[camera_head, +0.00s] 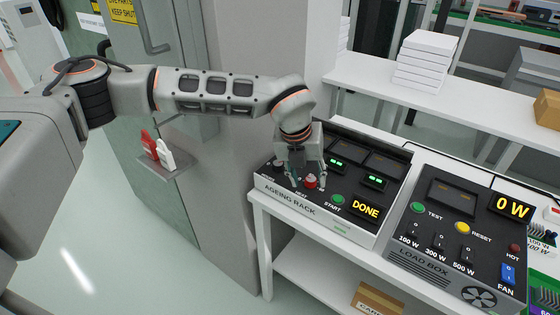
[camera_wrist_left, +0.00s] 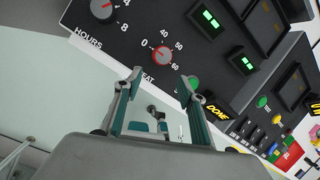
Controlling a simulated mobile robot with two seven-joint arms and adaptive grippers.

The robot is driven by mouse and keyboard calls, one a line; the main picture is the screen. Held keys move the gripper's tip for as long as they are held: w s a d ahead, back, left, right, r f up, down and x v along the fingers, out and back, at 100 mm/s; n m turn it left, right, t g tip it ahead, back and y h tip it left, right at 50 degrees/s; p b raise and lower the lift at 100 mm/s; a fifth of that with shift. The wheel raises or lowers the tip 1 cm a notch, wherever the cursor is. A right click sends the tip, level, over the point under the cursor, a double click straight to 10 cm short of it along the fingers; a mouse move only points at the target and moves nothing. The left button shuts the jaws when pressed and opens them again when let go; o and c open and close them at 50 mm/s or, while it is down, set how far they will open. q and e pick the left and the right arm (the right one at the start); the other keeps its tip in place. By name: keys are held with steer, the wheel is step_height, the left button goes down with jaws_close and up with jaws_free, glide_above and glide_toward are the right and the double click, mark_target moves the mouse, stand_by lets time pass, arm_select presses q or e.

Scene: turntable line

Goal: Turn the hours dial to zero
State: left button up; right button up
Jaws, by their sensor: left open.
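The hours dial (camera_wrist_left: 103,9), a grey knob with a red mark, is cut by the top edge of the left wrist view. The numbers 4 and 8 show beside it; its zero is out of frame. I cannot tell its exact setting. The heat dial (camera_wrist_left: 162,54) is beside it, its red mark near its own zero. Both are on the ageing rack (camera_head: 345,231). My left gripper (camera_head: 307,182) points down over the front left of this panel in the head view. Its fingers (camera_wrist_left: 161,78) are apart and empty in the wrist view, nearer the heat dial. My right gripper is out of view.
A green start button (camera_head: 338,199) and a lit DONE display (camera_head: 366,210) are right of my gripper. The load box (camera_head: 408,248) stands further right. A pillar (camera_head: 245,110) is behind my left arm. Stacked white boxes (camera_head: 425,60) stand on the back shelf.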

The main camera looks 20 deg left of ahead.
mark_target(278, 163)
arm_select(q)
steer(key=w+a+r+n+t+y, duration=0.1)
steer(key=w+a+r+n+y, duration=0.25)
steer(key=a, duration=0.55)
steer(key=shift+m+h, duration=0.25)
steer(key=shift+m, duration=0.3)
steer(key=x, duration=0.2)
steer(key=w+x, duration=0.1)
steer(key=x, duration=0.4)
steer(key=shift+w+a, duration=0.1)
steer(key=shift+w, duration=0.2)
steer(key=c, duration=1.1)
